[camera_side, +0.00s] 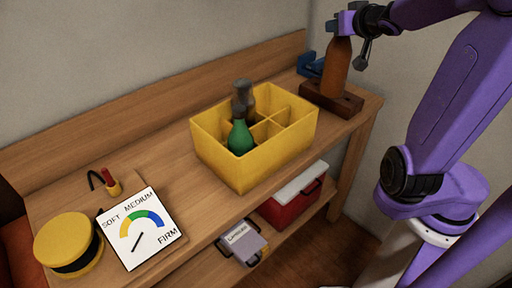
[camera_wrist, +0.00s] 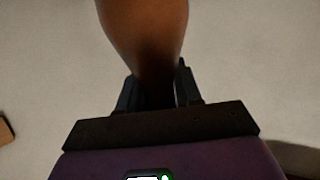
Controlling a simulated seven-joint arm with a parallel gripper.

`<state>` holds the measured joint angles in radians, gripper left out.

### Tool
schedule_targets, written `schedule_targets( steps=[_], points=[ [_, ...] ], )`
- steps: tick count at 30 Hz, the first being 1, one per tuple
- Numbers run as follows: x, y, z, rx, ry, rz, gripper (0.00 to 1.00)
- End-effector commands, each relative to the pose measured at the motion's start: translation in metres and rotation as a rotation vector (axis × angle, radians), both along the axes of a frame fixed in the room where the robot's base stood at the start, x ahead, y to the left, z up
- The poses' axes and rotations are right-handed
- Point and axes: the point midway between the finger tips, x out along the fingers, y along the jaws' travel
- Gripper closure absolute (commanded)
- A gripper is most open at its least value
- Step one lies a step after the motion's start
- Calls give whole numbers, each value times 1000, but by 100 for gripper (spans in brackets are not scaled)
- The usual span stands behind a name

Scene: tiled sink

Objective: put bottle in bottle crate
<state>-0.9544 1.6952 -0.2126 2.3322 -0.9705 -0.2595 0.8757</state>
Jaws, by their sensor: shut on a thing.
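A brown bottle (camera_side: 336,70) stands upright at the wooden block (camera_side: 312,93) on the right end of the bench. I cannot tell whether its base rests in the block or is just clear of it. My gripper (camera_side: 346,24) is shut on the bottle near its top. In the wrist view the brown bottle (camera_wrist: 147,30) runs down between the dark fingers of my gripper (camera_wrist: 160,92). The yellow bottle crate (camera_side: 222,160) sits left of the block. It holds a green bottle (camera_side: 240,138) and a grey bottle (camera_side: 243,93) at its left side; its right compartments look empty.
A blue object (camera_side: 310,65) lies behind the block. A dial sign (camera_side: 142,230), a yellow round container (camera_side: 68,243) and a small red-topped item (camera_side: 110,182) are at the left. A red-and-white box (camera_side: 293,197) sits on the lower shelf. Bare bench lies around the crate.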

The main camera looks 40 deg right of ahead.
Motion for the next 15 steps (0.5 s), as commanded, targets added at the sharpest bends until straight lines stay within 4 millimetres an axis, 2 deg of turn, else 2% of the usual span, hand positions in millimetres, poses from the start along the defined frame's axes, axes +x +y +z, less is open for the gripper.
schedule_targets(
  steps=[8, 15],
  points=[
    [27, 8, 18, -4, -3, 121, 100],
    [56, 23, 34, -5, -2, 286, 100]
  ],
)
